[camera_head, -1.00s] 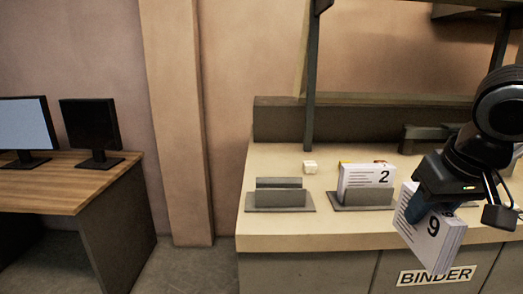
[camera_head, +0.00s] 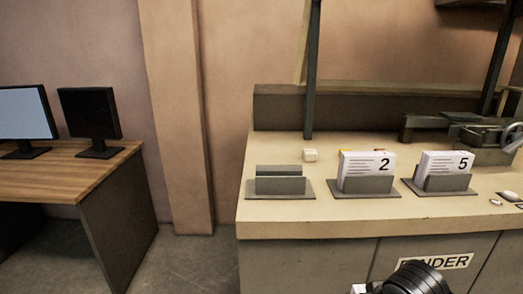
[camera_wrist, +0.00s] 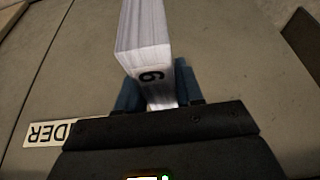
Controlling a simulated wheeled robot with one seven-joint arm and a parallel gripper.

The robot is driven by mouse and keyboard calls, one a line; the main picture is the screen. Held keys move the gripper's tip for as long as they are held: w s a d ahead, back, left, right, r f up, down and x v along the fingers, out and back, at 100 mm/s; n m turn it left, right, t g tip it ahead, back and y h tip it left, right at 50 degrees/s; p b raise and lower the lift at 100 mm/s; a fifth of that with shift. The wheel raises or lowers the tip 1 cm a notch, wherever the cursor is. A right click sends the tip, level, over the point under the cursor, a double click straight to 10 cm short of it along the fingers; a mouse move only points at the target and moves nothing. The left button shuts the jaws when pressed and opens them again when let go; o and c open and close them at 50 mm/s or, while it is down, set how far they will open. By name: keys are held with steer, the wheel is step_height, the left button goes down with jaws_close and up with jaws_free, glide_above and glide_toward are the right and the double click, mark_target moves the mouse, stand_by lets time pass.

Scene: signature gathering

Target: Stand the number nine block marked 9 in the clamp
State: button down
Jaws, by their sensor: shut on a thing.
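The block marked 9 (camera_wrist: 143,40) is a thick stack of white paper. In the wrist view its number appears upside down. My gripper (camera_wrist: 157,88) is shut on it, with a blue finger on each side. In the head view only a dark part of my arm shows at the bottom edge, with a small white corner beside it; the 9 cannot be read there. A dark metal device with a pale handwheel, which looks like the clamp (camera_head: 440,131), stands at the back right of the counter. Its jaw opening cannot be made out.
On the counter (camera_head: 300,222) stand an empty grey holder (camera_head: 278,187), a holder with block 2 (camera_head: 362,164) and one with block 5 (camera_head: 440,163). The BINDER label (camera_head: 435,262) is on the counter front. Posts rise at the back.

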steer(key=f, duration=0.3)
steer(key=shift+s+a, duration=0.15)
steer(key=shift+a, duration=0.15)
steer(key=shift+f, duration=0.15)
steer(key=shift+w+a, duration=0.15)
steer(key=shift+w, duration=0.05)
steer(key=shift+s, duration=0.1)
